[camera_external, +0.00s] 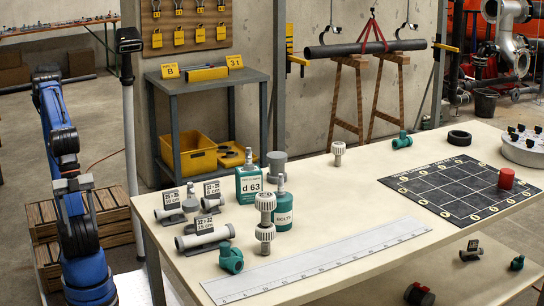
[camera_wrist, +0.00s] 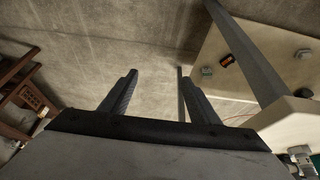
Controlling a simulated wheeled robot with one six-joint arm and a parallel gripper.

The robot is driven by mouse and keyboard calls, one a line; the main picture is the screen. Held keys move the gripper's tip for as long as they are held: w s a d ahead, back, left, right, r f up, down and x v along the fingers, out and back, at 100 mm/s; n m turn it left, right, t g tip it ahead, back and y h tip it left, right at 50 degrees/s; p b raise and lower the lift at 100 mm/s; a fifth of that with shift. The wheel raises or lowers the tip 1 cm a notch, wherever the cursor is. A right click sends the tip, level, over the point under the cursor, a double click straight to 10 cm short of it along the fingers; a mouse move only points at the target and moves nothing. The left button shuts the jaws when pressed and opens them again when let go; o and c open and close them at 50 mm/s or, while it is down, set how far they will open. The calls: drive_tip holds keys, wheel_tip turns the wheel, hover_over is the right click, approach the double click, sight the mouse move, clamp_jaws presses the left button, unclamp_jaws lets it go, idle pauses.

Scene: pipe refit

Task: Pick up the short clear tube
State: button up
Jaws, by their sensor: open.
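My gripper (camera_wrist: 158,76) is open and empty in the wrist view, over bare concrete floor. In the external view my blue arm stands left of the worktable, and I cannot make out the fingers there. Several short pale grey tubes lie on dark holders with size tags at the table's left end: a front tube (camera_external: 205,236), a left tube (camera_external: 170,212) and a back tube (camera_external: 212,203). I cannot tell which one is clear, and the tags are too small to read surely. My gripper touches none of them.
The worktable (camera_external: 330,195) also bears a green box marked d 63 (camera_external: 249,183), a green fitting (camera_external: 230,259), a long ruler (camera_external: 318,259) and a black grid mat (camera_external: 465,190). A table leg (camera_wrist: 247,52) rises right of my fingers in the wrist view.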

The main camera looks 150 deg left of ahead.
drive_tip(key=shift+o, duration=0.2)
wheel_tip(320, 180, up, 26)
drive_tip(key=m+g, duration=0.5)
drive_tip(key=m, duration=1.1)
hover_over(192, 217)
drive_tip(key=s, duration=0.2)
wheel_tip(192, 217, down, 12)
drive_tip(key=shift+a+f, duration=0.1)
drive_tip(key=shift+a, duration=0.05)
drive_tip(key=shift+w+a+f, duration=0.1)
drive_tip(key=shift+f, duration=1.2)
drive_tip(key=shift+a+f, duration=0.1)
drive_tip(key=shift+f, duration=1.2)
drive_tip(key=c, duration=1.1)
